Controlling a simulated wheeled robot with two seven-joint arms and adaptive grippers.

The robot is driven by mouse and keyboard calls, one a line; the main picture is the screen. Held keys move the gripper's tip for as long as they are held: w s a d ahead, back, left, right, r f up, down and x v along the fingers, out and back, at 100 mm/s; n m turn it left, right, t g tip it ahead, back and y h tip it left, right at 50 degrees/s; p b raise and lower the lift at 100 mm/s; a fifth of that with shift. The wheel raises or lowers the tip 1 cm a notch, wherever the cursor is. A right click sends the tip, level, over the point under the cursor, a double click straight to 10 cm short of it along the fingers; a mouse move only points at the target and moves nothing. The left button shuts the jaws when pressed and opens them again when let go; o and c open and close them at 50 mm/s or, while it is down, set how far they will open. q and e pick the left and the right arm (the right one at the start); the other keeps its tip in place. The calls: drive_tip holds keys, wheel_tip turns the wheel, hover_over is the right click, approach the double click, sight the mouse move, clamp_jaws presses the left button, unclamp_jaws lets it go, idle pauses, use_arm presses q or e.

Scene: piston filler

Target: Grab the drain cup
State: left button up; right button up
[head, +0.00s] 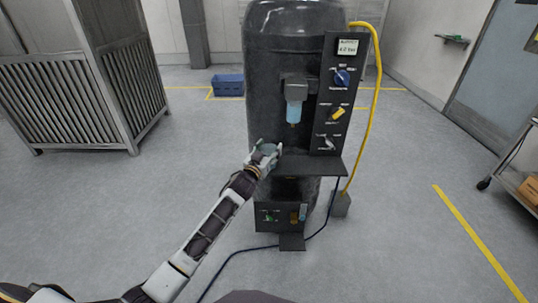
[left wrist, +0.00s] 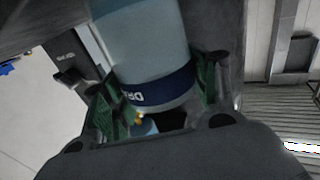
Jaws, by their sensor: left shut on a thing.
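The drain cup (left wrist: 145,45) is a pale blue-grey cylinder with a dark blue band; the letters "DR" show on the band in the left wrist view. In the head view the cup (head: 269,147) shows small and partly hidden at the left end of the machine's black shelf (head: 310,164). My left gripper (head: 264,158) is shut on the cup, with green-padded fingers on either side of the band in the left wrist view (left wrist: 158,92). I cannot tell whether the cup touches the shelf. My right gripper is not in view.
A large black tank (head: 290,20) stands behind, with a control panel (head: 338,95) and a hanging blue filter bowl (head: 294,111). A yellow hose (head: 376,80) runs down its right side. A grey louvred cabinet (head: 75,95) stands left. A cart (head: 515,170) stands right. Floor at left is clear.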

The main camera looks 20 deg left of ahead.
use_arm(q)
drive_tip(key=shift+r, duration=0.2)
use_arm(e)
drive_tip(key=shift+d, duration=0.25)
use_arm(q)
drive_tip(key=shift+r, duration=0.85)
drive_tip(key=s+a+r+p, duration=0.1)
drive_tip(key=s+a, duration=0.1)
drive_tip(key=s, duration=1.6)
drive_tip(key=shift+r, duration=0.25)
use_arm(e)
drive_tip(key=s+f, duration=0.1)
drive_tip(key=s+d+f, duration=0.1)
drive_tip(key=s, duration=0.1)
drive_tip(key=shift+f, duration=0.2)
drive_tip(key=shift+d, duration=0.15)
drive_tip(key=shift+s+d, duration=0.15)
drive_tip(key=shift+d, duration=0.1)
